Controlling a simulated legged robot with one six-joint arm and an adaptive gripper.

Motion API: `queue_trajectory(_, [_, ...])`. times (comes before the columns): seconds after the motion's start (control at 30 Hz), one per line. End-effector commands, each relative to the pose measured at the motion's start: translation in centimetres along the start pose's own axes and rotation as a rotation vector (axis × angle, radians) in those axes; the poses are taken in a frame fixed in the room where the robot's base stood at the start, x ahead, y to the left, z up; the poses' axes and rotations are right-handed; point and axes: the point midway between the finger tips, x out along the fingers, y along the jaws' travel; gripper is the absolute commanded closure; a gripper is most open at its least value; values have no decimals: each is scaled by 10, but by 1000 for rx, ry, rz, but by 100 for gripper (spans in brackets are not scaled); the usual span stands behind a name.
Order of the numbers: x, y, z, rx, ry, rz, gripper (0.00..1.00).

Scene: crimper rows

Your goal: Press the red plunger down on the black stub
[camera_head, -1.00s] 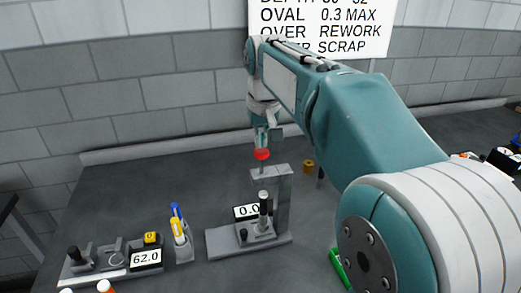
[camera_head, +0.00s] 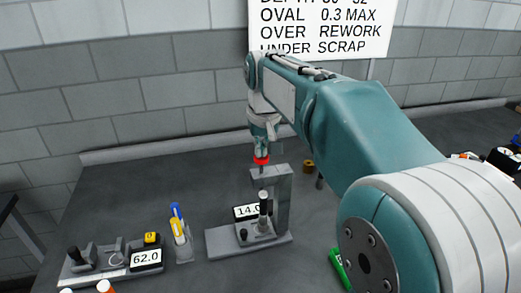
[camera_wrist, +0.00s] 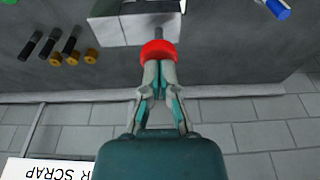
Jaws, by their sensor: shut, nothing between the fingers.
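The red plunger (camera_head: 261,161) sits on top of the grey gauge stand (camera_head: 283,205). It also shows in the wrist view (camera_wrist: 158,50). My gripper (camera_head: 261,151) is shut and points down, its closed fingertips (camera_wrist: 158,68) against the top of the red plunger. A dark upright stub (camera_head: 263,208) stands on the stand's base below the plunger. Contact between the plunger's rod and the stub is too small to tell. The stand's display (camera_head: 247,212) reads 14.0. The stub is not visible in the wrist view.
At left stands a fixture (camera_head: 108,262) whose display reads 62.0. A brass-coloured piece (camera_head: 308,166) lies behind the stand. A green object (camera_head: 340,268) lies near my arm.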

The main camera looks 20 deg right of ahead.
Motion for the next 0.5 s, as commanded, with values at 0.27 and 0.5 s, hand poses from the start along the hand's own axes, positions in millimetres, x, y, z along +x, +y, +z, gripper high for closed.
queue_trajectory(0.27, [8,0,2,0,-2,0,100])
queue_trajectory(0.5, [14,0,3,0,-2,0,100])
